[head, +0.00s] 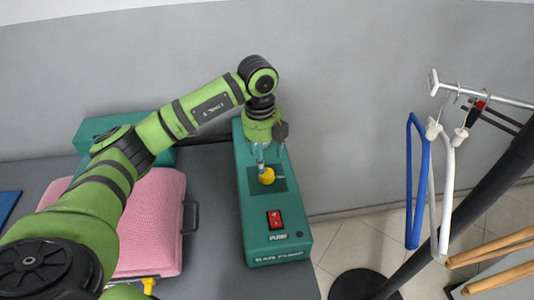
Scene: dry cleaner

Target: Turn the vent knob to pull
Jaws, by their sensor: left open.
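The vent knob (267,177) is a small yellow knob on a dark panel on top of a green box labelled as a bag pump (277,252). My left gripper (267,163) points down directly over the knob, its fingers at or just above it. It is open. I cannot tell whether the fingers touch the knob. The gripper and wrist hide the back part of the panel and any marking there. My right gripper is not in view.
A red switch (274,219) sits on the pump in front of the knob. A pink padded item (150,222) lies to the left on the grey table (212,240). A rack with blue (413,190) and white (446,190) hangers stands at the right. Wall behind.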

